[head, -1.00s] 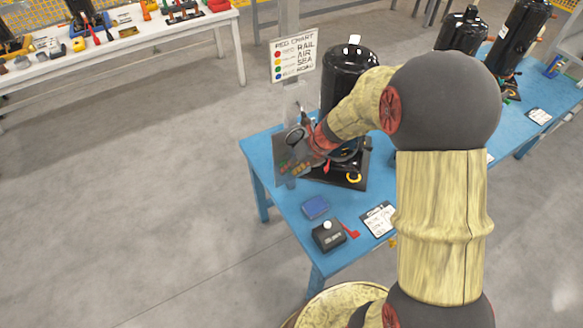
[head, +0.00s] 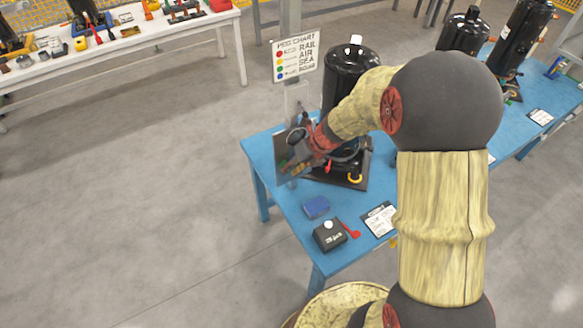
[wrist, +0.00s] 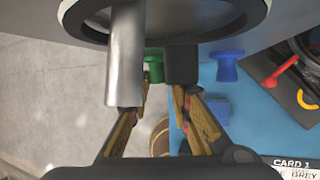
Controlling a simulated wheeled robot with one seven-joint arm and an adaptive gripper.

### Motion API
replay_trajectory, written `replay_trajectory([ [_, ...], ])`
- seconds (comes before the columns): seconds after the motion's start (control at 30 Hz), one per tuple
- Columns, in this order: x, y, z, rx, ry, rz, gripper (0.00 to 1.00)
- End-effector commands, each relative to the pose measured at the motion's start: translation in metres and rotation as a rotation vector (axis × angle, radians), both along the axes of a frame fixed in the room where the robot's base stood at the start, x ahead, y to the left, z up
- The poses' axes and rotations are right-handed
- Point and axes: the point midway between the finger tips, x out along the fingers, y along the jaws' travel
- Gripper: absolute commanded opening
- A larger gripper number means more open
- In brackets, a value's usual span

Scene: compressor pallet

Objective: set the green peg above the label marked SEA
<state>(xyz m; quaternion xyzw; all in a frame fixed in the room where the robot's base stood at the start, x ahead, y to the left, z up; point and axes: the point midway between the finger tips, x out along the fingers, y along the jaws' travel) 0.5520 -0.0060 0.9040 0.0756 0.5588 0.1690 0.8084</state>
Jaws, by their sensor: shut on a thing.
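The green peg (wrist: 153,66) shows in the wrist view between the fingertips of my gripper (wrist: 158,88), which is shut on it. In the head view my gripper (head: 292,164) is in front of an upright grey panel (head: 281,148) on a post at the table's left end, with a bit of green at its tip. A peg chart (head: 296,57) above the panel has coloured dots beside the words RAIL, AIR, SEA and ROAD; the green dot is beside SEA. I cannot make out any labels on the panel. A blue peg-like piece (wrist: 227,66) is right of the green peg.
A black compressor (head: 350,72) stands on the blue table (head: 285,196) close behind my gripper. A blue block (head: 316,207), a black box with a white knob (head: 329,236) and a card (head: 380,220) lie toward the front. The floor left of the table is clear.

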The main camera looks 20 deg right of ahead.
Motion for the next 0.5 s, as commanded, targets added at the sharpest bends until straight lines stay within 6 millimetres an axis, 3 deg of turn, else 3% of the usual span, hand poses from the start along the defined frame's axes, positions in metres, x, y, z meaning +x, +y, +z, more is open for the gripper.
replay_trajectory([
  [0.5, -0.022, -0.006, 0.0, -0.002, 0.0, -0.004, 0.0],
])
